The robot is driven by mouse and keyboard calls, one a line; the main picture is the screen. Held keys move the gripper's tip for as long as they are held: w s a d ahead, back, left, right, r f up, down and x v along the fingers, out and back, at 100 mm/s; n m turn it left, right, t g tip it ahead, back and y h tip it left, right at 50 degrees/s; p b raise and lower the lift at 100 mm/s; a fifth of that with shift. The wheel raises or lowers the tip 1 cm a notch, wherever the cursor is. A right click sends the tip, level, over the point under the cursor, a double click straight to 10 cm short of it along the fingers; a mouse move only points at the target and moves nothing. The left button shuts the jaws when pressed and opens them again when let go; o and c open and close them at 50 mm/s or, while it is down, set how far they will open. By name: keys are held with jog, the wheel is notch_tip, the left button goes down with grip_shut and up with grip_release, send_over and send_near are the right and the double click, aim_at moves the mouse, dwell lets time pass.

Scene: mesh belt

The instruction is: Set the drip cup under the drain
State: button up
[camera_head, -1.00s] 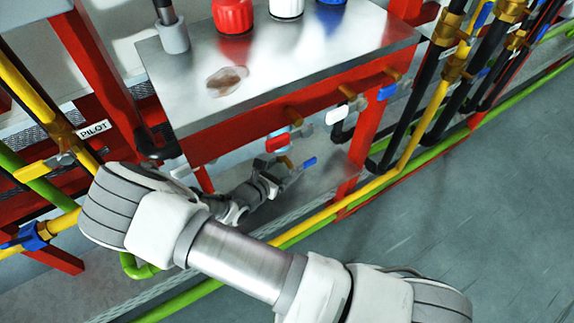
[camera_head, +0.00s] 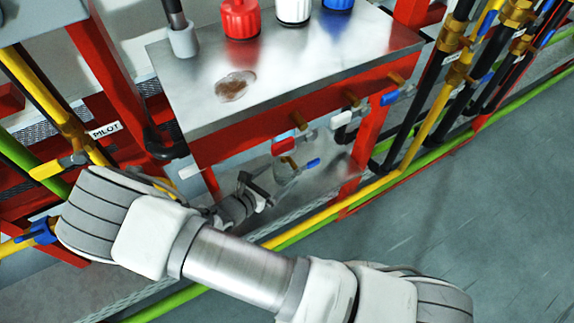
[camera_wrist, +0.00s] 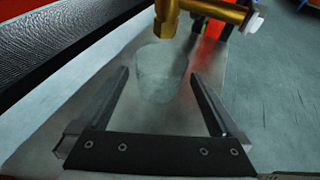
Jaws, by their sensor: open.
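The drip cup (camera_wrist: 160,75) is a clear, see-through cup. It stands upright on the grey metal shelf in the wrist view. Its outline is faint in the head view (camera_head: 284,173). A brass drain fitting (camera_wrist: 212,8) hangs just above the cup, and its downward spout (camera_wrist: 166,18) appears over the cup's rim. My gripper (camera_wrist: 160,88) is open, with one dark finger on each side of the cup and visible gaps between. In the head view my gripper (camera_head: 262,187) is low under the bench front, partly blurred.
Above is a steel bench (camera_head: 290,65) with a wet brown stain and coloured bottles. Valves with red (camera_head: 290,143), white and blue (camera_head: 398,95) handles jut from its red front. Yellow and green pipes (camera_head: 330,222) run along the floor.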

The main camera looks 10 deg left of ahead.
aim_at(277, 177)
jog(key=v, duration=0.5)
jog(key=shift+s+p, duration=0.1)
jog(key=shift+p, duration=0.3)
jog(key=shift+s+a, duration=0.1)
jog(key=shift+s, duration=0.05)
